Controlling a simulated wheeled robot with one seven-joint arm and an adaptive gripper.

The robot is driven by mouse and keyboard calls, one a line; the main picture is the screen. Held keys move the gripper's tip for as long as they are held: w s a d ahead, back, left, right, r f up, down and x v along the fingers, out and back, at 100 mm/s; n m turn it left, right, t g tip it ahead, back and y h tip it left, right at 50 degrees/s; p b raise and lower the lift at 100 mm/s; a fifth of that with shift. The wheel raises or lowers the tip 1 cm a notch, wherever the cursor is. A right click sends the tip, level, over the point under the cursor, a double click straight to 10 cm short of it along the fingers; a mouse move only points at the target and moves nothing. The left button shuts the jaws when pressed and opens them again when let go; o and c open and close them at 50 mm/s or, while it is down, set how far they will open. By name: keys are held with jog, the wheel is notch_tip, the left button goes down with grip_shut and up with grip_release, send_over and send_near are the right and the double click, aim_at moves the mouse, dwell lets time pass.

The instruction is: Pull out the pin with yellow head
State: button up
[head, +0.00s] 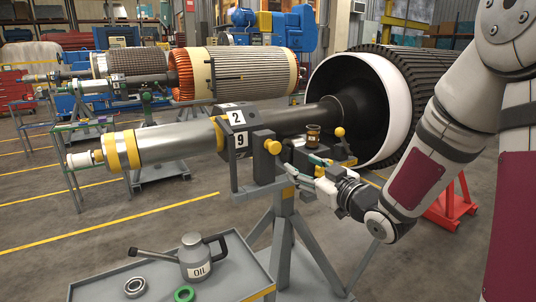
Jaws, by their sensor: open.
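A round yellow head (272,146) sits on the front of the dark clamp block (238,150) that holds the rotor shaft (178,141). A second yellow ball (340,131) stands on a short stem at the right of the clamp. I cannot tell for sure which is the pin's head; any pin shaft inside the block is hidden. My gripper (303,169) is open, reaching in from the right, its fingers pointing left, below and right of the first yellow head. It appears apart from both yellow heads. No object shows between the fingers.
A grey stand (282,225) carries the clamp. A brass-coloured cup (313,136) stands between the yellow heads. The large rotor's white ring (331,95) is close behind. A grey tray (225,275) at the front holds an oil can (196,262) and rings.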

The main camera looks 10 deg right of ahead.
aim_at(276, 150)
jog(key=b+x, duration=0.1)
jog(key=x, duration=1.2)
jog(key=shift+w+a, duration=0.1)
jog(key=shift+w, duration=0.25)
